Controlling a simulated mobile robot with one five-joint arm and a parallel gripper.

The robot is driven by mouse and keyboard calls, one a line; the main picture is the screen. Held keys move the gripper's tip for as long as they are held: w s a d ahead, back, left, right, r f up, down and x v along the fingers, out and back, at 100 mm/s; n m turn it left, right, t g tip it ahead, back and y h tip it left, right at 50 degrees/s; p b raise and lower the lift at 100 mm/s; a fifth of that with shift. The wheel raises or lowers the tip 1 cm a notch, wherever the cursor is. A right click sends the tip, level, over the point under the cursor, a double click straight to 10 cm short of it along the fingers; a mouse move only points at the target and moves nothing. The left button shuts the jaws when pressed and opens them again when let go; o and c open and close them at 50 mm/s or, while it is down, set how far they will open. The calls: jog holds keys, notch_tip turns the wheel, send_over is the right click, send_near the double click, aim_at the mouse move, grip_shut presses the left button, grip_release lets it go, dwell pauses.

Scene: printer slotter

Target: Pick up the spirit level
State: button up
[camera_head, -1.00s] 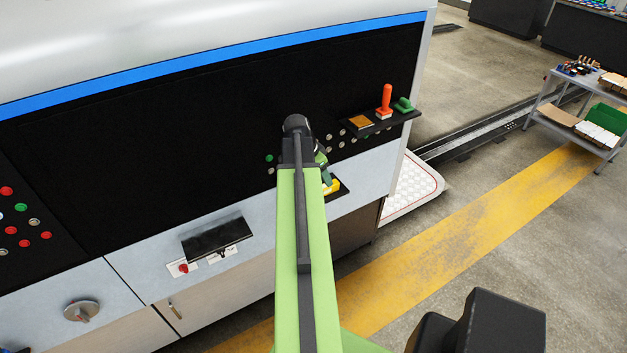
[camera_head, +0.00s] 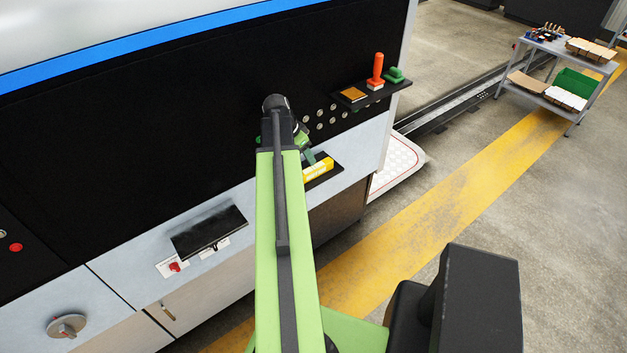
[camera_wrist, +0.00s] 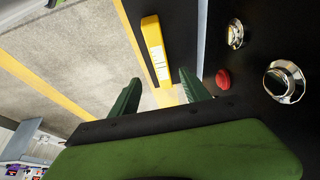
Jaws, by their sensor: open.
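The spirit level is a yellow bar (camera_head: 318,169) lying on a small dark shelf on the machine's front, just right of my arm in the head view. In the wrist view the yellow level (camera_wrist: 156,48) stands out lengthwise ahead of my gripper, on the dark shelf (camera_wrist: 182,30). My gripper (camera_wrist: 158,88) is open and empty, its two green fingers spread apart, with the level beyond the gap between them. In the head view my gripper (camera_head: 307,157) is partly hidden by my arm, close to the level's left end.
Metal buttons (camera_wrist: 284,82) and a red button (camera_wrist: 223,79) sit beside the right finger. Another shelf (camera_head: 378,92) holds an orange-handled stamp (camera_head: 376,68) and a green item (camera_head: 394,75). A grey cart (camera_head: 566,75) stands far right. The floor between is open.

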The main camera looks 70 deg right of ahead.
aim_at(313, 168)
jog(key=b+x, duration=0.3)
jog(key=x, duration=0.2)
jog(key=shift+s+f+b, duration=0.1)
jog(key=shift+f+b, duration=0.25)
jog(key=shift+b, duration=0.05)
jog(key=shift+d, duration=0.1)
jog(key=b+x, duration=0.5)
jog(key=shift+f, duration=0.15)
grip_shut()
